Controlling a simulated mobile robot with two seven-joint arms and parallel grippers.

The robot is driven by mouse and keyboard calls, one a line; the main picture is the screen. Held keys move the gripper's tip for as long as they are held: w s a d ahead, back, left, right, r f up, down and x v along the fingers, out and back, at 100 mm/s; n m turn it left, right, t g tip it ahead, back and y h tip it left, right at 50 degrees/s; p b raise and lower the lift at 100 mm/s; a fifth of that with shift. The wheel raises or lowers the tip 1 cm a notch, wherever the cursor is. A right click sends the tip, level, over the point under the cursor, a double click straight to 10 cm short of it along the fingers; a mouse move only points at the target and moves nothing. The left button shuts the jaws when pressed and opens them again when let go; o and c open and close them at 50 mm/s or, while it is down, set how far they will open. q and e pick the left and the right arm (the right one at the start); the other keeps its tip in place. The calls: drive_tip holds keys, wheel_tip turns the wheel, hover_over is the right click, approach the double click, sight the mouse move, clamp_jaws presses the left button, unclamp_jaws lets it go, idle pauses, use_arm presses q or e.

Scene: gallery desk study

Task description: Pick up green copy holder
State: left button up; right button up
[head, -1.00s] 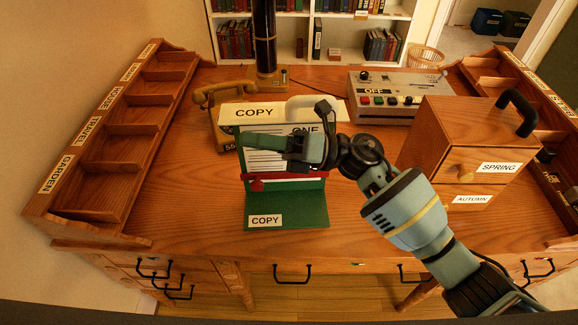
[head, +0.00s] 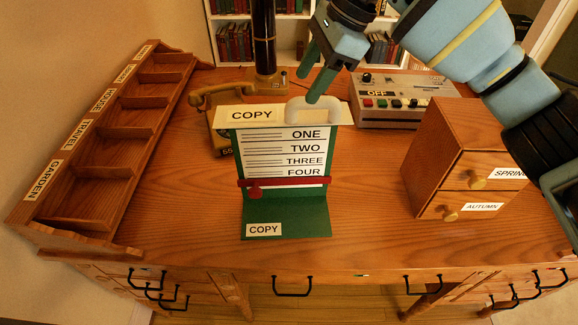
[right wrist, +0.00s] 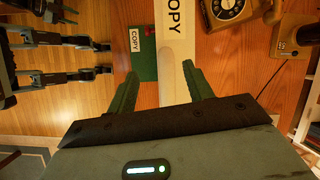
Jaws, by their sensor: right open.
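The green copy holder (head: 287,215) stands upright on the desk, with a white page of lines ONE to FOUR, a red bar across it and COPY labels. A pale loop handle (head: 313,108) sits at its top right. My right gripper (head: 311,84) is open over this handle, with one fingertip overlapping it in the head view; I cannot tell whether they touch. In the right wrist view, the pale handle (right wrist: 192,78) shows by the open fingers, nearer the right one, and the holder's green base (right wrist: 146,62) lies beyond. My left gripper is not in view.
A telephone (head: 222,100) stands behind the holder at left. A grey button box (head: 385,115) is behind at right, and a wooden drawer cabinet (head: 435,160) stands at right. A sorter rack (head: 105,140) lines the left edge. The desk around the holder's base is clear.

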sight(299, 98)
drive_tip(key=shift+w+d+f, duration=0.1)
drive_tip(key=shift+w+f, duration=0.1)
drive_tip(key=shift+w, duration=0.4)
drive_tip(key=shift+w+d+f, duration=0.1)
drive_tip(key=shift+w+f, duration=0.05)
drive_tip(key=shift+w, duration=0.4)
drive_tip(key=shift+s, duration=0.35)
drive_tip(key=shift+s+a+f, duration=0.2)
drive_tip(key=shift+a+f, duration=0.1)
drive_tip(key=shift+f, duration=0.15)
drive_tip(key=shift+s+a+f, duration=0.15)
drive_tip(key=shift+a+f, duration=0.1)
drive_tip(key=shift+f, duration=0.15)
drive_tip(key=shift+w+f, duration=0.15)
drive_tip(key=shift+w, duration=0.05)
drive_tip(key=shift+s+a+f, duration=0.2)
drive_tip(key=shift+a+f, duration=0.05)
drive_tip(key=shift+f, duration=0.1)
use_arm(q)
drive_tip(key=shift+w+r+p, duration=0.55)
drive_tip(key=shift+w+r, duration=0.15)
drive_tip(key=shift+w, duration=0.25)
use_arm(e)
drive_tip(key=shift+x, duration=2.15)
clamp_jaws()
drive_tip(key=shift+r, duration=0.1)
